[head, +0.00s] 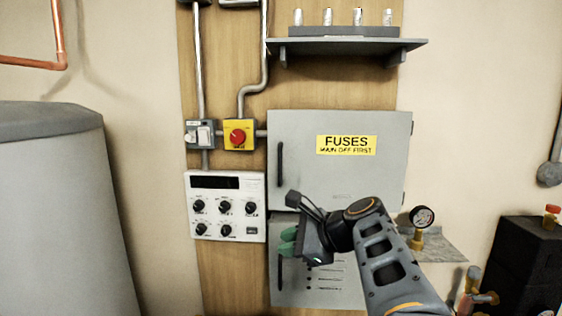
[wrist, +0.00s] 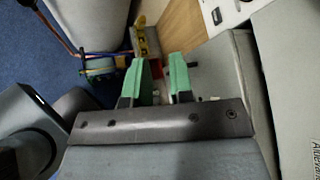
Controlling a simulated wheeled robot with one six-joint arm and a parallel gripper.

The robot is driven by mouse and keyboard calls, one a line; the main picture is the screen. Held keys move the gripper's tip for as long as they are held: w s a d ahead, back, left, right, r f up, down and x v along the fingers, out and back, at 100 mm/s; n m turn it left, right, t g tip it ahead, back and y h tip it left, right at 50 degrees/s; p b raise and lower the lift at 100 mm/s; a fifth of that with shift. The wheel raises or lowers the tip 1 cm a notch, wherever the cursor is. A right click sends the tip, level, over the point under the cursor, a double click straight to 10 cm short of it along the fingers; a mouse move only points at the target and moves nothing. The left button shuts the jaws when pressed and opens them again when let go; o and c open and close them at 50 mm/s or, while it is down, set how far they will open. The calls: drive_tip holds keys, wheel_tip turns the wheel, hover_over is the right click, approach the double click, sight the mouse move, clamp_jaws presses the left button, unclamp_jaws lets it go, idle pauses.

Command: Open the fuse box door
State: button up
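The fuse box door (head: 365,180) is a grey panel at the upper middle of the board in the head view, with a yellow "FUSES, MAIN OFF FIRST" label (head: 346,145). It looks closed. Its black vertical handle (head: 280,164) is near its left edge. My gripper (head: 287,241) is below that handle, in front of the lower grey cabinet (head: 320,294), with its green fingers pointing left. In the wrist view the two green fingers (wrist: 158,72) stand apart with nothing visibly held between them. The fuse box handle is not clear in the wrist view.
A yellow switch box with a red knob (head: 238,136) and a white control panel (head: 225,207) are left of the fuse box. A shelf (head: 345,45) with several fuses is above. A gauge (head: 422,217) is right of my arm; a large grey tank (head: 62,210) stands at left.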

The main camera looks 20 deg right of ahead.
sight(280, 180)
drive_tip(key=d+r+m+t+y, duration=0.1)
drive_tip(key=d+r+m+t, duration=0.65)
drive_tip(key=r, duration=0.65)
drive_tip(key=shift+m+g, duration=0.45)
drive_tip(key=shift+g, duration=0.2)
drive_tip(key=p+x, duration=0.1)
drive_tip(key=x, duration=0.3)
drive_tip(key=p+x, duration=0.1)
drive_tip(key=x, duration=0.3)
drive_tip(key=d+p+x, duration=0.1)
drive_tip(key=p+x, duration=0.1)
drive_tip(key=x, duration=0.2)
drive_tip(key=shift+w+r, duration=0.15)
drive_tip(key=shift+w, duration=0.4)
drive_tip(key=shift+c, duration=0.4)
clamp_jaws()
